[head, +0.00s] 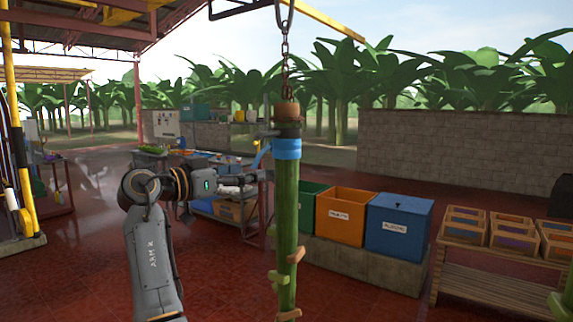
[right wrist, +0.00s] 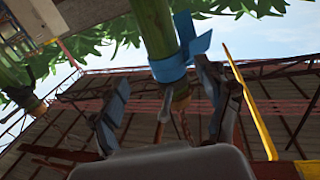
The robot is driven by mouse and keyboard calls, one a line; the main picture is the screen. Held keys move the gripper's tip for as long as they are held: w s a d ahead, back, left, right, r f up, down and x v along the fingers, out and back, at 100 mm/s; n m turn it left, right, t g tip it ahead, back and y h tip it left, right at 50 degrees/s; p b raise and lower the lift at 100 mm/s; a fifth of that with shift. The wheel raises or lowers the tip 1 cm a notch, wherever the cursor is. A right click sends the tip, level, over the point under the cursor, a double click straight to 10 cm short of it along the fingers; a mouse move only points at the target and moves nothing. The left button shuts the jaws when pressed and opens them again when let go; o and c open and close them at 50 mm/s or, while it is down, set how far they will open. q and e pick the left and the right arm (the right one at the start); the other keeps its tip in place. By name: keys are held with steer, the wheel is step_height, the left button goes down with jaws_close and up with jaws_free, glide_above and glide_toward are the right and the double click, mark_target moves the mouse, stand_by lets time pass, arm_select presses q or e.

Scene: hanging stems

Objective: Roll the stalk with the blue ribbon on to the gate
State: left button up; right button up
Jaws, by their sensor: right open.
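The stalk with the blue ribbon (head: 287,210) is a long green stem hanging upright from a chain in the middle of the head view. Its blue ribbon (head: 287,149) is tied near the top, and small green and tan pieces stick out lower down. My right gripper (head: 252,178) is just left of the stalk, a little below the ribbon. In the right wrist view, the open fingers of my right gripper (right wrist: 162,82) are on either side of the ribboned end of the stalk (right wrist: 155,28); contact cannot be told. My left gripper is out of view. I cannot make out the gate.
Another green stalk (head: 567,300) shows at the right edge. Behind hang point are an orange bin (head: 345,215) and a blue bin (head: 398,225) on a ledge. A wooden rack of crates (head: 490,275) stands right. Red floor (head: 90,270) is open at left.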

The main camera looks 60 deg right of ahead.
mark_target(278, 166)
steer(key=d+p, duration=0.1)
steer(key=d, duration=0.3)
steer(key=s+d+p, duration=0.1)
steer(key=d+p, duration=0.1)
steer(key=d, duration=0.2)
steer(key=s+d+p, duration=0.1)
steer(key=d+p, duration=0.1)
steer(key=d, duration=0.2)
steer(key=shift+s+d, duration=0.15)
steer(key=shift+d, duration=0.4)
steer(key=shift+f, duration=0.1)
jaws_close()
